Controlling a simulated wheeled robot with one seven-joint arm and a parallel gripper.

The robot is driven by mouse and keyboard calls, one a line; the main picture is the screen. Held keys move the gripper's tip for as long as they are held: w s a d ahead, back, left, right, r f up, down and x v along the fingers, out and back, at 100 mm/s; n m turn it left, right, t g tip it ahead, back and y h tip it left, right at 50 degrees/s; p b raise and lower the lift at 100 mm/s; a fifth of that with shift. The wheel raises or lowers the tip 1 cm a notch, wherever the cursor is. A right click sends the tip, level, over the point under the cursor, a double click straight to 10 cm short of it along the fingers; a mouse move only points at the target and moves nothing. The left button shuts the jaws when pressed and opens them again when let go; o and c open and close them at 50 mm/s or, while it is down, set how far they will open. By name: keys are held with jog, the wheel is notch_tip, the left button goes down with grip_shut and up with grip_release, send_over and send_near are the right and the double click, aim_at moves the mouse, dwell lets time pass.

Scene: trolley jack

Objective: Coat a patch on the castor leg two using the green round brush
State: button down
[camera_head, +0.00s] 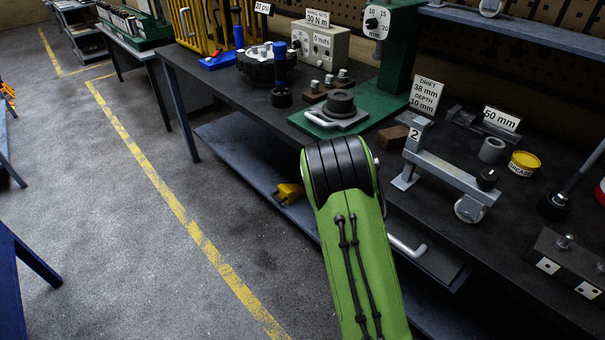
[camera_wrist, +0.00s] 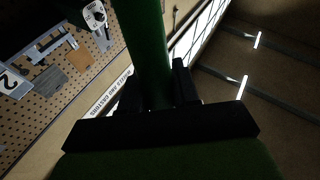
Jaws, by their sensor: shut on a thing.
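The castor leg two (camera_head: 447,172) is a grey metal bar on the bench at the right of the head view. It has a plate marked 2 at its left end, and a castor wheel and dark knob at its right end. In the wrist view my gripper (camera_wrist: 157,95) is shut on a green round handle (camera_wrist: 147,45), which I take for the green round brush. The brush's bristles are not visible. The head view shows my green arm in front of the bench, left of the castor leg. My gripper is hidden there.
A green plate with a handled dark disc (camera_head: 340,106) and a brown block (camera_head: 392,137) lie left of the leg. A yellow grease tin (camera_head: 524,163), grey ring (camera_head: 491,150) and dark block (camera_head: 568,263) lie right. The floor at left is mostly clear. The wrist view shows a pegboard (camera_wrist: 60,100).

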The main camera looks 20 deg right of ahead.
jog(key=s+d+r+m+g+h+p, duration=0.25)
jog(key=s+d+r+m+h, duration=0.25)
jog(key=s+d+r+h, duration=0.55)
jog(key=s+d+r+m+g+h+p, duration=0.2)
jog(key=s+d+r+m+h+p, duration=0.45)
jog(key=d+r, duration=0.8)
notch_tip(320, 180, down, 7)
jog(key=s+d+n+y+b, duration=0.1)
jog(key=y+b, duration=0.1)
jog(key=b, duration=0.4)
jog(key=shift+s+d+r+y, duration=0.15)
jog(key=shift+s+d+y, duration=0.15)
jog(key=shift+d, duration=0.1)
